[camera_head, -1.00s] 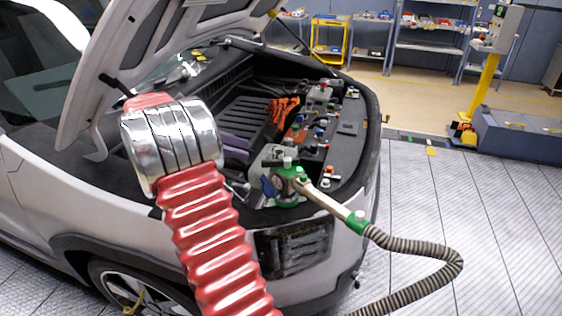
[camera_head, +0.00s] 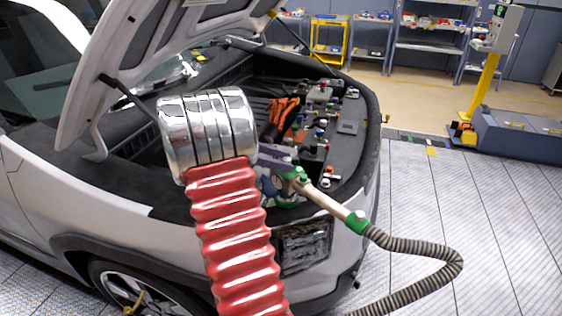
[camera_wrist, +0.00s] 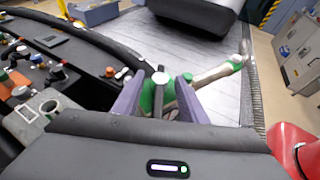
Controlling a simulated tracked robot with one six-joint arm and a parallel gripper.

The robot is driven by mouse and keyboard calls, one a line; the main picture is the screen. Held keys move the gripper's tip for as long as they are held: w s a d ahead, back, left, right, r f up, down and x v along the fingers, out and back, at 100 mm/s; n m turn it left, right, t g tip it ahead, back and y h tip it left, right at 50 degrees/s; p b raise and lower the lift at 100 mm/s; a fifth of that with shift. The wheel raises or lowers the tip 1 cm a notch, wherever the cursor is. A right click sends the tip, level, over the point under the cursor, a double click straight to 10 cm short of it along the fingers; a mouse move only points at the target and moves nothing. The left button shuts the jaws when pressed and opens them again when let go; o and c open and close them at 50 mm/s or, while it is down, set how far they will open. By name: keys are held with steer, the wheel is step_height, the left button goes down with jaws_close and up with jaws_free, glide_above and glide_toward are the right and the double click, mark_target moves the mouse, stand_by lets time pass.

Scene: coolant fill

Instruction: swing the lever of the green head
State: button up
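The green head (camera_head: 299,173) sits at the front corner of the open engine bay, with a pale pipe (camera_head: 326,203) running from it to a green collar. In the wrist view the green head (camera_wrist: 168,97) shows between the two purple fingers. Its dark lever (camera_wrist: 158,103) with a light round cap (camera_wrist: 160,77) points toward the camera, between the fingers, with visible gaps on both sides. My gripper (camera_wrist: 158,92) is open around the lever. In the head view my gripper (camera_head: 290,162) is beside the head, and my arm partly hides the area.
A ribbed hose (camera_head: 440,250) loops from the green collar (camera_head: 357,221) over the floor at right. The raised hood (camera_head: 115,65) stands at left. Several caps and fittings (camera_head: 322,130) and orange gloves or cloth (camera_head: 281,115) lie in the bay.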

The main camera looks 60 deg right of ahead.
steer(key=shift+s+d+f, duration=0.1)
steer(key=shift+s, duration=0.1)
steer(key=shift+c, duration=0.6)
jaws_close()
